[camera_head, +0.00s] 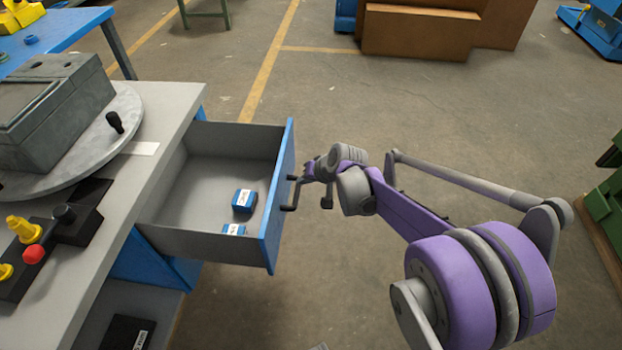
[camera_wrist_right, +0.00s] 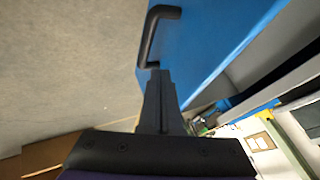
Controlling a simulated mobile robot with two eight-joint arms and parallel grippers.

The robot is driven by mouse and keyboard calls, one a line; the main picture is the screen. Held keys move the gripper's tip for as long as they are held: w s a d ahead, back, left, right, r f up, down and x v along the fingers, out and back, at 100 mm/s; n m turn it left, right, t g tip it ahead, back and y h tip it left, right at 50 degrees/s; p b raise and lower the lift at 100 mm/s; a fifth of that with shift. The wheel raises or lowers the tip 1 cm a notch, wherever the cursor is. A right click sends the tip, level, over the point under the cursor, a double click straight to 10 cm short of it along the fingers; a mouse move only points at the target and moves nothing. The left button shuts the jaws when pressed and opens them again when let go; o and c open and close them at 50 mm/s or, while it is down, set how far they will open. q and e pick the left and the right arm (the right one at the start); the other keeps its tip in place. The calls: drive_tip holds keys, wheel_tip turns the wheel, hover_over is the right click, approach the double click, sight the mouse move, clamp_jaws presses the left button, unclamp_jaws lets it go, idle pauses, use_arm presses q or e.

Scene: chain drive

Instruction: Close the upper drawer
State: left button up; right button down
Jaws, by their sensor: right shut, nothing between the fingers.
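The upper drawer (camera_head: 276,200) stands pulled out from the grey-topped workbench. It has a blue front, grey walls and a black bar handle (camera_head: 291,194). Two small blue boxes (camera_head: 244,201) lie inside it. My right gripper (camera_head: 305,180) is at the outer side of the drawer front, close to the handle. In the right wrist view its shut fingers (camera_wrist_right: 158,100) point at the blue front, with their tips by one end of the handle (camera_wrist_right: 150,38). I cannot tell whether they touch. Nothing is between the fingers. My left gripper is not in view.
The workbench top (camera_head: 150,180) carries a round turntable (camera_head: 125,125) with a grey box, and a black control panel with a red button (camera_head: 33,254). Cardboard boxes (camera_head: 420,32) stand at the back. The floor right of the drawer is open.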

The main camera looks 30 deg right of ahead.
sight(282, 182)
drive_tip(key=shift+w+a+f+b, duration=0.15)
drive_tip(key=shift+w+a+f, duration=0.1)
drive_tip(key=shift+w+a, duration=0.6)
drive_tip(key=shift+w+a+f+b, duration=0.2)
drive_tip(key=shift+w+a, duration=0.45)
drive_tip(key=shift+a, duration=0.25)
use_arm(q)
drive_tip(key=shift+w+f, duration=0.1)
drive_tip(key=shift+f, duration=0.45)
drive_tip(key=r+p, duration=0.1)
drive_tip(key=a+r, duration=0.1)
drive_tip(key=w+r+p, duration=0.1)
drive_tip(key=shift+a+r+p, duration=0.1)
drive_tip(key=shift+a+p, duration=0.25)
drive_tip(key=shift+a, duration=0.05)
use_arm(e)
drive_tip(key=w+a, duration=0.9)
drive_tip(key=a, duration=0.5)
drive_tip(key=w+a, duration=1)
drive_tip(key=a, duration=0.4)
drive_tip(key=shift+a+r, duration=0.15)
